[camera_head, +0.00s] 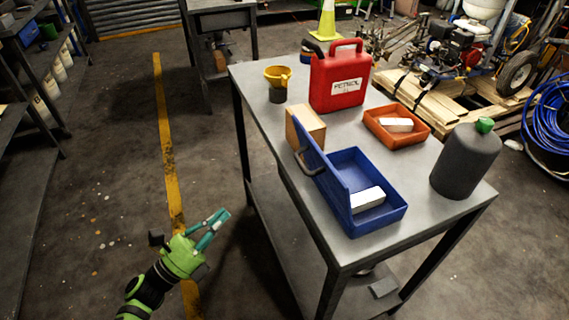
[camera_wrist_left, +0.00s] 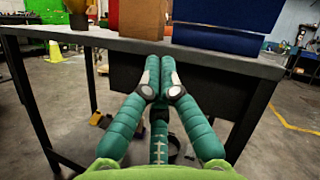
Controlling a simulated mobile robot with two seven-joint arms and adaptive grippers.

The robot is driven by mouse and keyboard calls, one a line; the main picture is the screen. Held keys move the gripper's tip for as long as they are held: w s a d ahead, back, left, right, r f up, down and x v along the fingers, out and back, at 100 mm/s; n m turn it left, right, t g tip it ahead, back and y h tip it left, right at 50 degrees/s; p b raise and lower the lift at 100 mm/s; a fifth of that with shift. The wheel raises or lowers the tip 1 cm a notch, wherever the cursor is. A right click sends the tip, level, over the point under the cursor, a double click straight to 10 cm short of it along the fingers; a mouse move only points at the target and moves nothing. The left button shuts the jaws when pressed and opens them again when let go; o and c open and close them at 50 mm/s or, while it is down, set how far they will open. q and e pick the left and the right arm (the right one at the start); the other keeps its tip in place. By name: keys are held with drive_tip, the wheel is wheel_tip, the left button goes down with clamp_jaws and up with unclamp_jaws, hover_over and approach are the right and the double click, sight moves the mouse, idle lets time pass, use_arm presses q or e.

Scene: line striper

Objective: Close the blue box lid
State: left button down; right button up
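The blue box (camera_head: 385,213) sits on the near part of the metal table, with a white block (camera_head: 367,199) inside. Its lid (camera_head: 322,175) is open, standing up along the box's left side, with a dark handle (camera_head: 312,162) on its outer face. In the left wrist view, the blue lid (camera_wrist_left: 240,14) shows above the table edge at the upper right. My left gripper (camera_head: 224,214) is left of the table, apart from the box and lid. Its teal fingers (camera_wrist_left: 158,82) come together at the tips, with nothing between them. My right gripper is not in view.
A cardboard-brown block (camera_head: 306,125) stands close behind the lid. A red petrol can (camera_head: 340,78), an orange tray (camera_head: 420,132), a grey bottle (camera_head: 466,163) and a yellow funnel (camera_head: 278,76) share the table (camera_head: 425,218). The floor left of the table is open.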

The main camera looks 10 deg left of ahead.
use_arm(q)
drive_tip(key=s+d+r+m+g+h, duration=0.3)
drive_tip(key=s+r+m+g+h, duration=0.15)
drive_tip(key=r+m, duration=0.45)
drive_tip(key=m+p, duration=0.1)
drive_tip(key=p, duration=0.6)
approach(298, 162)
drive_tip(key=shift+h, duration=0.45)
drive_tip(key=x, duration=0.6)
drive_tip(key=shift+w+f, duration=0.1)
drive_tip(key=shift+f, duration=0.2)
drive_tip(key=shift+w+d, duration=0.25)
drive_tip(key=shift+d, duration=0.2)
drive_tip(key=shift+r, duration=0.1)
drive_tip(key=shift+w+p, duration=0.1)
drive_tip(key=shift+p, duration=0.2)
